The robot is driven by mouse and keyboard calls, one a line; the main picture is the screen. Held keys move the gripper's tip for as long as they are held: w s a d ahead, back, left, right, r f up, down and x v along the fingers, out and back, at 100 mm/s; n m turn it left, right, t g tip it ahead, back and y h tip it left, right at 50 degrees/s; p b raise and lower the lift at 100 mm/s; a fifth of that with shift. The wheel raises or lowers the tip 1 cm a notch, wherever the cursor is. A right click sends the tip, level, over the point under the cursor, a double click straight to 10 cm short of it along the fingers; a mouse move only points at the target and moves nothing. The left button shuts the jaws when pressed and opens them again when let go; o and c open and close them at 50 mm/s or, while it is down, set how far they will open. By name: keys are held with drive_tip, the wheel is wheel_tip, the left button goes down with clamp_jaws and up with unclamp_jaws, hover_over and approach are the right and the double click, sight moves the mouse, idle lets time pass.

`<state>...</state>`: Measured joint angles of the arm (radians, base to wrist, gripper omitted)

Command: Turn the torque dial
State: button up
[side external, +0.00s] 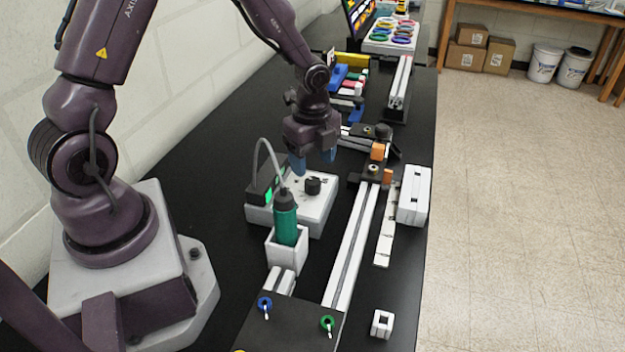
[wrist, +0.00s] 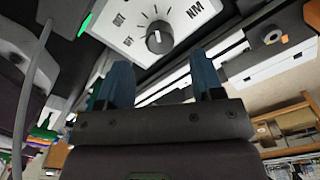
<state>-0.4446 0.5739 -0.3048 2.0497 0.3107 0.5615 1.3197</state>
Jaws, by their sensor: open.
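The torque dial is a small black knob (side external: 313,185) on top of a white control box (side external: 312,212) with a green-lit display. In the wrist view the dial (wrist: 159,40) shows a pale pointer line, with tick marks and "NM" lettering on the panel around it. My gripper (side external: 314,160) is above the rear part of the box, its blue fingers pointing down. In the wrist view my gripper (wrist: 163,80) has its two blue fingers apart with nothing between them. The dial lies beyond the fingertips, and I see no contact.
A green screwdriver (side external: 286,220) with a cable stands in a white holder (side external: 287,255) in front of the box. A long extrusion rail (side external: 352,245) runs to the right, with orange-tipped clamps (side external: 377,151). A white block (side external: 413,195) lies farther right. Bare black table lies left of the box.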

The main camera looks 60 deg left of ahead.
sight(312, 180)
wheel_tip(312, 180, down, 6)
drive_tip(key=shift+r, duration=0.1)
drive_tip(key=c, duration=0.9)
drive_tip(key=shift+c, duration=0.2)
